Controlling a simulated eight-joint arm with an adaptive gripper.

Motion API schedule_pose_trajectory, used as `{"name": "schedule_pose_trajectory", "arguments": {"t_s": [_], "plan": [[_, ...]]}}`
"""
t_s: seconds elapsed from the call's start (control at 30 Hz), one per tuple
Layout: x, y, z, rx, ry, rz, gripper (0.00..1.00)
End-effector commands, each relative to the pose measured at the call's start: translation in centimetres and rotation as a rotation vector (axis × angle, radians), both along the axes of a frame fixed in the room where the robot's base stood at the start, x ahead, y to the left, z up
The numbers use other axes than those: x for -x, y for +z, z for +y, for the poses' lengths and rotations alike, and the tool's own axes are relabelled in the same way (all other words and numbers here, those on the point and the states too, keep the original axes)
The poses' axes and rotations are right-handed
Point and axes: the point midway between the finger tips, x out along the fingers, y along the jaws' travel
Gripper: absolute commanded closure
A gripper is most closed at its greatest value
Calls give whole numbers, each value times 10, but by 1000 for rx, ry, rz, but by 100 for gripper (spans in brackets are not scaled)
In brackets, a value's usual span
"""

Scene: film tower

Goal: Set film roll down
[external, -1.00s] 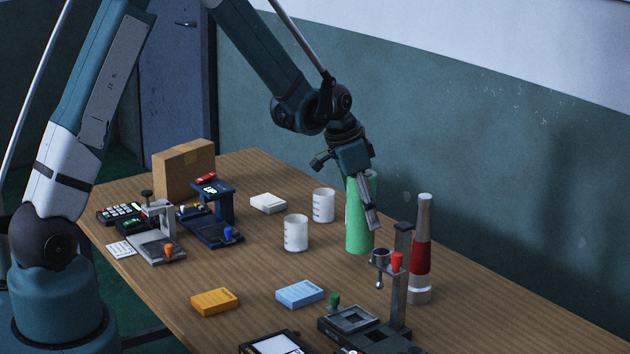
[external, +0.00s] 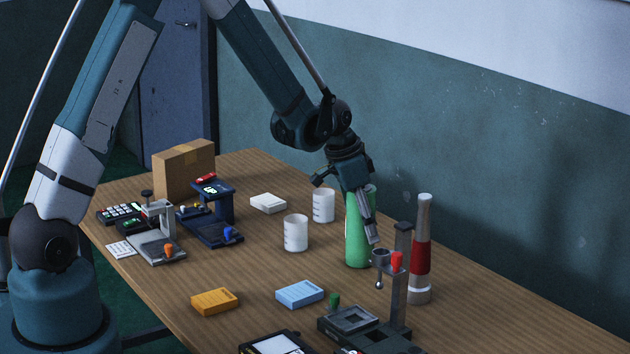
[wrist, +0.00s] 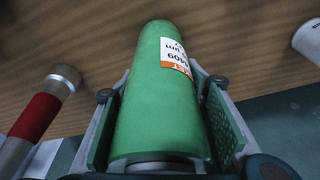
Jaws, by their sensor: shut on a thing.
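The film roll (external: 354,236) is a tall green cylinder with a white and orange printed label that shows in the wrist view (wrist: 176,57). My gripper (external: 367,220) is shut on it from above and holds it upright or nearly so. One finger lies along its right side in the external view; the other is hidden behind it. In the wrist view the green pads of my gripper (wrist: 162,125) flank the roll on both sides. The roll's lower end is low over the wooden table; I cannot tell whether it touches.
A red and white bottle-like cylinder (external: 421,255) and a grey stand with a red knob (external: 397,262) are close on the right. Two white cups (external: 296,233) are on the left. Blue (external: 300,294) and orange (external: 214,301) boxes lie nearer. Open table lies between.

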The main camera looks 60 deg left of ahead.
Motion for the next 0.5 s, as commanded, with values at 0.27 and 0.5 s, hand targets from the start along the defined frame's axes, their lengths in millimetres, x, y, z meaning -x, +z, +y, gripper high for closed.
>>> {"name": "schedule_pose_trajectory", "arguments": {"t_s": [0.27,0.5], "plan": [[0,-3,0,0,0,0,46],[0,-2,0,0,0,0,42]]}}
